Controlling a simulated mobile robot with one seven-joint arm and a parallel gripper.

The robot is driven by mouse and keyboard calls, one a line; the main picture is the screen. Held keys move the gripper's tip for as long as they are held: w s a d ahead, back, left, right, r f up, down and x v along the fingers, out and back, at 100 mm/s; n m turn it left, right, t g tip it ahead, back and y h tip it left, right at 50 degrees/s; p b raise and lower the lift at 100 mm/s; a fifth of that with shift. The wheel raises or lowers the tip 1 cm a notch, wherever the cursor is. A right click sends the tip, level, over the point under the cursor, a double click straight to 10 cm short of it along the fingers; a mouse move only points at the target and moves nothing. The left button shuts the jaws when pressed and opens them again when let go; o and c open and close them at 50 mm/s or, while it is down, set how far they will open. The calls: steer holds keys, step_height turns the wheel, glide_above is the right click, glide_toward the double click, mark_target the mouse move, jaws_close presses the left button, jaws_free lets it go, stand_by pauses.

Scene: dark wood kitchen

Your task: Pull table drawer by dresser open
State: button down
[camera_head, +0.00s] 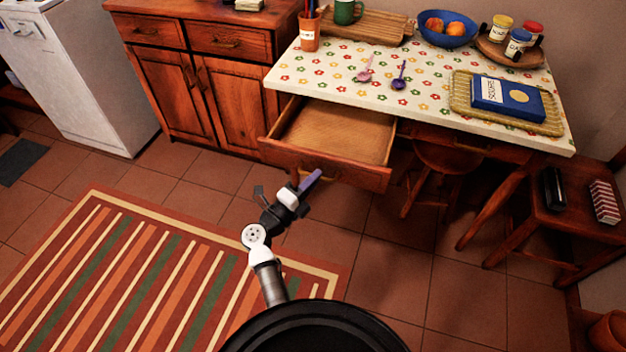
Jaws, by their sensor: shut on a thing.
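The wooden table drawer (340,131) beside the dresser (183,70) is pulled well out from under the flower-patterned tabletop (430,66). Its inside shows bare wood and looks empty. My gripper (313,181) is at the middle of the drawer's front panel (365,178), shut on its handle. The handle is mostly hidden by the gripper.
A second closed drawer (465,142) is to the right under the tabletop. A striped rug (150,275) covers the floor at left; the dresser doors are closed.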

steer(key=s, duration=0.1)
steer(key=s+a+p, duration=0.1)
steer(key=s, duration=0.2)
steer(key=shift+s+a, duration=0.25)
steer(key=shift+s, duration=0.15)
steer(key=c, duration=1.5)
jaws_free()
steer(key=b+v, duration=0.2)
steer(key=v, duration=1.1)
steer(key=shift+s+a, duration=0.2)
steer(key=shift+s, duration=0.15)
